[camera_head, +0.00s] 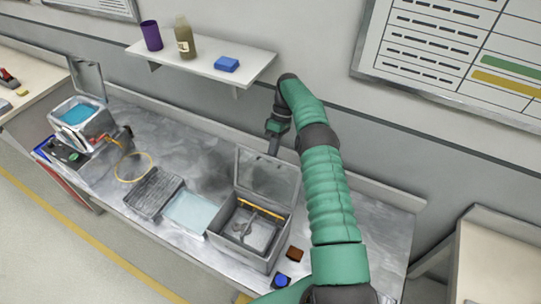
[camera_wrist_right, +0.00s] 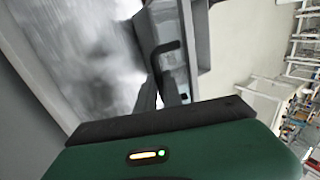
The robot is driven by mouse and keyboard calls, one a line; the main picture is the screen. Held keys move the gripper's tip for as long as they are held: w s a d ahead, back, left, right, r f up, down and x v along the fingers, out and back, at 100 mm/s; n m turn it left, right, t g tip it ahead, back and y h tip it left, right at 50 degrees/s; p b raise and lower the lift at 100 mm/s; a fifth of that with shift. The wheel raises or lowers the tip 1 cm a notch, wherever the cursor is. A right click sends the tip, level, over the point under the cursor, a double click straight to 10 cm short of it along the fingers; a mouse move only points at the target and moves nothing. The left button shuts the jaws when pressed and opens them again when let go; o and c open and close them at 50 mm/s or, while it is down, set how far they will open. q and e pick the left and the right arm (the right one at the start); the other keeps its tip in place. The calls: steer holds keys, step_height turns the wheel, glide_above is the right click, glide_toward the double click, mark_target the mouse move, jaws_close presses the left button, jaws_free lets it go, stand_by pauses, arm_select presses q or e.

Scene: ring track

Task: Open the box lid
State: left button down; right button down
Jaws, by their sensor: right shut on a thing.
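The grey metal box (camera_head: 238,244) stands on the workbench, with a grey tool and a yellow-handled tool inside. Its lid (camera_head: 267,174) stands up at the box's back edge, so the box is open. My right gripper (camera_head: 273,149) reaches down from above at the lid's top edge and is shut on the lid. In the right wrist view the grey lid and box (camera_wrist_right: 174,45) show just beyond the dark fingers (camera_wrist_right: 160,95); the exact contact is hard to make out. My left gripper is in neither view.

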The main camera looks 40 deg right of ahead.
steer(key=shift+d+f, duration=0.2)
steer(key=shift+d, duration=0.2)
steer(key=c, duration=1.9)
jaws_free()
steer(key=shift+o, duration=1.3)
steer(key=shift+d+f, duration=0.1)
steer(key=shift+d, duration=0.05)
steer(key=shift+o, duration=0.8)
steer(key=shift+w+d+f, duration=0.15)
steer(key=shift+w+d, duration=0.05)
steer(key=shift+w, duration=0.05)
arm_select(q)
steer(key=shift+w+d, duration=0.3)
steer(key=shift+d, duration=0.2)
arm_select(e)
steer(key=shift+w+a, duration=0.15)
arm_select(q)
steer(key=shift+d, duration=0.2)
arm_select(e)
steer(key=shift+d, duration=0.2)
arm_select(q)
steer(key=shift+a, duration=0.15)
arm_select(e)
steer(key=shift+a, duration=0.15)
